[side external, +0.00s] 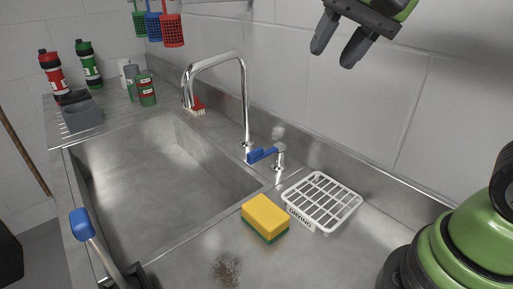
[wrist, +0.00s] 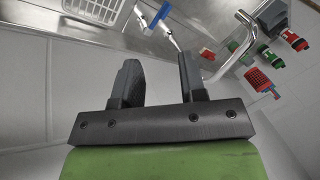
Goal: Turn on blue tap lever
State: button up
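The blue tap lever (side external: 262,154) sits on a short chrome tap body (side external: 279,160) at the back rim of the sink, right of the tall curved spout (side external: 246,95). In the wrist view the blue lever (wrist: 160,14) shows near the top, beyond the fingers. My gripper (side external: 335,48) hangs high at the top right of the side view, above and apart from the lever. Its two dark fingers are spread with nothing between them, as the wrist view also shows (wrist: 158,72).
A yellow-green sponge (side external: 265,217) and a white drying rack (side external: 321,202) lie on the counter right of the sink basin (side external: 150,185). A blue-headed brush (side external: 82,224) is at front left. Bottles (side external: 88,64), cans and a grey box (side external: 82,116) stand at back left. Coloured baskets (side external: 172,30) hang on the wall.

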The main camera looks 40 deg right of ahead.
jog(key=w+f+m+g, duration=0.1)
jog(key=w+f+m, duration=0.15)
jog(key=w, duration=0.45)
jog(key=m+g+h, duration=0.1)
jog(key=m+g, duration=0.3)
jog(key=m, duration=0.3)
send_near(255, 150)
jog(key=f, duration=0.9)
jog(key=shift+s+a+f, duration=0.15)
jog(key=shift+s+f, duration=0.05)
grip_shut()
